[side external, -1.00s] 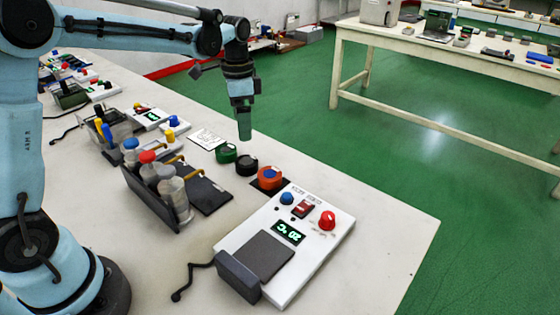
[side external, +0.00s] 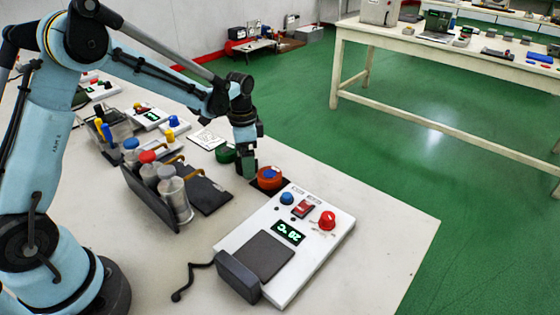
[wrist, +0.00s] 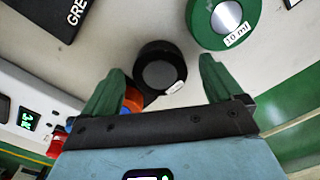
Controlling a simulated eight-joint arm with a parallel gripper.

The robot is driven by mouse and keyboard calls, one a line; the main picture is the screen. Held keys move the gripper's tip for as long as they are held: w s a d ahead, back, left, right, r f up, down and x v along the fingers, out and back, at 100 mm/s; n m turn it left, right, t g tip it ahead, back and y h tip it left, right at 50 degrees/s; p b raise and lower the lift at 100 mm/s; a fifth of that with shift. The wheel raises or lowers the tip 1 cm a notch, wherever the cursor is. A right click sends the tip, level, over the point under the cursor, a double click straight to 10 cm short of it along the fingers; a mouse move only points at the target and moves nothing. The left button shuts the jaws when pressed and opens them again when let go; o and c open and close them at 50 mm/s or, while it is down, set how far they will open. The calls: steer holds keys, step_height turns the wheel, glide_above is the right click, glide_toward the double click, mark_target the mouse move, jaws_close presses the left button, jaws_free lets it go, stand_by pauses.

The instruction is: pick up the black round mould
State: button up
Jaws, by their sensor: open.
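The black round mould (wrist: 161,66) shows in the wrist view between the two green fingers of my gripper (wrist: 159,74), with a grey round centre and a small white label on its side. My gripper is open, with a finger on each side of the mould and no clear contact. In the side external view my gripper (side external: 247,165) is low over the table and mostly hides the black mould. The green mould (side external: 225,153) is to its left, and the orange mould (side external: 269,178) with a blue centre is to its right.
A white device with knobs and a display (side external: 320,249) stands at the front right. A dark rack with capped bottles (side external: 150,203) stands at the left. The green mould, labelled 10 ml (wrist: 207,38), is close to the right finger in the wrist view.

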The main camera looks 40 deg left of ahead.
steer(key=shift+f, duration=0.2)
steer(key=c, duration=1.2)
steer(key=shift+r, duration=0.15)
steer(key=shift+c, duration=0.2)
